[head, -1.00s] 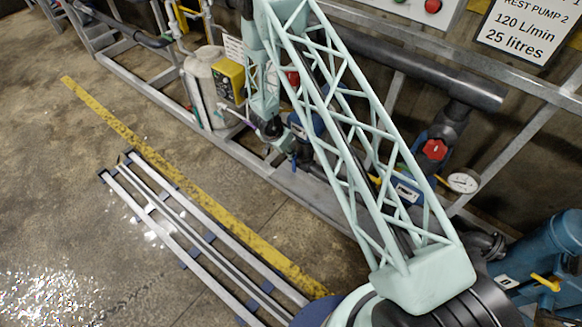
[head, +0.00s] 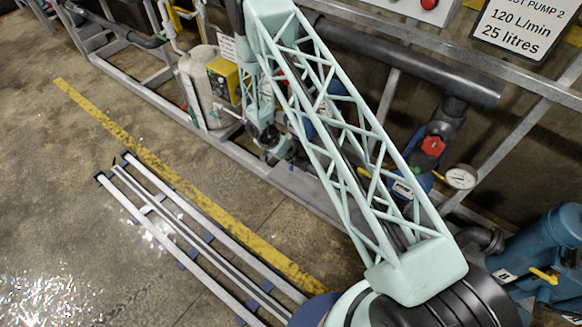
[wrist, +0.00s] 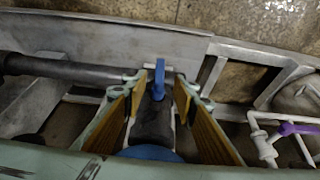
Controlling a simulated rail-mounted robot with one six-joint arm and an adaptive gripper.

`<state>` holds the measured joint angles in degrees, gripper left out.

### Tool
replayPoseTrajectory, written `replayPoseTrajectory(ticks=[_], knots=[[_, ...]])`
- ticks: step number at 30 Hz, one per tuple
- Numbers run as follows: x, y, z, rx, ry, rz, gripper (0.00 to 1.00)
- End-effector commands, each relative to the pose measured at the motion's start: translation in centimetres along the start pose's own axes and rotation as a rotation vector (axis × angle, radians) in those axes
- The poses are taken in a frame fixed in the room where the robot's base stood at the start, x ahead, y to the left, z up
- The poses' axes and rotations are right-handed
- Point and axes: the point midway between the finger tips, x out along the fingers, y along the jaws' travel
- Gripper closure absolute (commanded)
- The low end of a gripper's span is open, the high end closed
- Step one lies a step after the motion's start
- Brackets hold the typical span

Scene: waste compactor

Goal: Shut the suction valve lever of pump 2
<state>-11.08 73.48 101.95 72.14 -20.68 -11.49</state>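In the wrist view a blue lever (wrist: 159,80) stands on a dark pipe fitting (wrist: 154,122), pointing toward the top of the picture. My gripper (wrist: 160,90) is open, with one yellow-brown finger pad on each side of the lever. A gap shows between the lever and each pad, so I see no contact. In the head view my gripper (head: 279,150) is small, low by the pump frame and partly behind my lattice arm. The lever cannot be made out clearly there. No label on it is readable.
A cropped sign (head: 515,28) reads "PUMP 2". A red valve knob (head: 433,146), a gauge (head: 461,178) and a yellow lever (head: 544,275) are at right. A pale tank (head: 207,87) stands left of the gripper. A grey frame rail (wrist: 110,33) lies beyond the lever. Rails (head: 190,235) lie on the floor.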

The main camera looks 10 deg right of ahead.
Motion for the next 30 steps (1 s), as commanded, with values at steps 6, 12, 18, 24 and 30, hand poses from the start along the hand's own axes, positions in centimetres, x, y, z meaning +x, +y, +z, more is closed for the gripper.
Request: replayPoseTrajectory(ticks=[6,12,18,24,30], knots=[[2.0,0.0,0.0,0.001,0.000,0.000,0.74],[4.3,0.0,0.0,0.001,0.000,0.000,0.74],[6.6,0.0,0.0,0.002,0.000,0.000,0.74],[9.0,0.0,0.0,0.001,0.000,0.000,0.74],[11.1,0.0,0.1,0.001,0.000,0.000,0.74]])
